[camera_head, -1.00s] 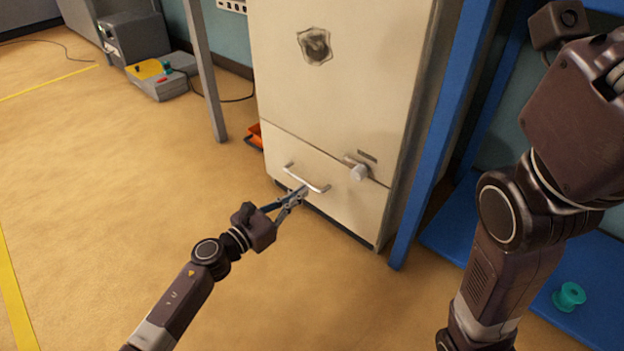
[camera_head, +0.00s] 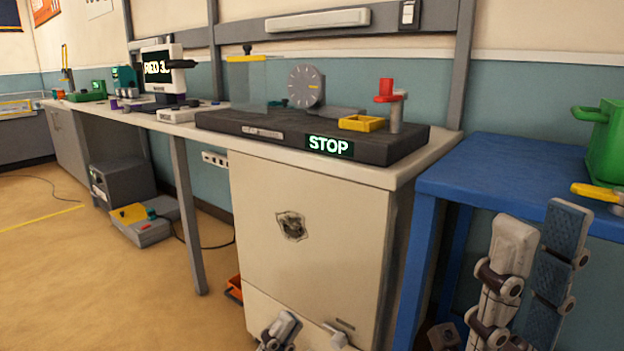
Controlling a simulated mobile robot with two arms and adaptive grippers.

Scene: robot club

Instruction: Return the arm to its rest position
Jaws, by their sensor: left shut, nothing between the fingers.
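My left gripper (camera_head: 281,328) shows only at the bottom edge, in front of the lower part of the cream cabinet (camera_head: 310,225). Its fingers look closed together with nothing between them; the rest of that arm is out of frame. My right gripper (camera_head: 537,262) is upright at the lower right, in front of the blue table (camera_head: 500,165). Its two fingers stand apart, one showing a blue ribbed pad, with nothing seen between them.
A worktop above the cabinet carries a dark slab with a STOP display (camera_head: 329,145), a dial (camera_head: 306,87) and a yellow tray (camera_head: 362,123). A green container (camera_head: 605,145) stands on the blue table. A grey-yellow box (camera_head: 140,225) lies on the floor; open floor is at left.

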